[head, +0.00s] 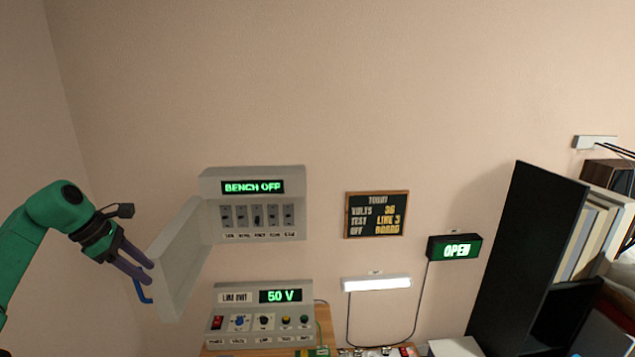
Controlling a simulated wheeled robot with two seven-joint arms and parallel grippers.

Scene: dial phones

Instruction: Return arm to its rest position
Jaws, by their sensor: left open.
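My left arm is green and comes in from the left edge. My left gripper (146,272) has dark purple fingers and is beside the outer edge of the open grey panel door (183,256). I cannot tell whether the fingers touch the door. A blue handle (145,293) sits at the door's outer edge, just below the fingertips. The grey breaker panel (255,205) on the wall shows "BENCH OFF" and a row of several switches. My right gripper is not in view.
A grey unit (262,314) showing "50 V" stands on a wooden bench (326,330) below the panel. A chalkboard (376,214), a lit lamp (376,284) and an "OPEN" sign (454,248) are on the wall. A black shelf (528,255) with books stands at right.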

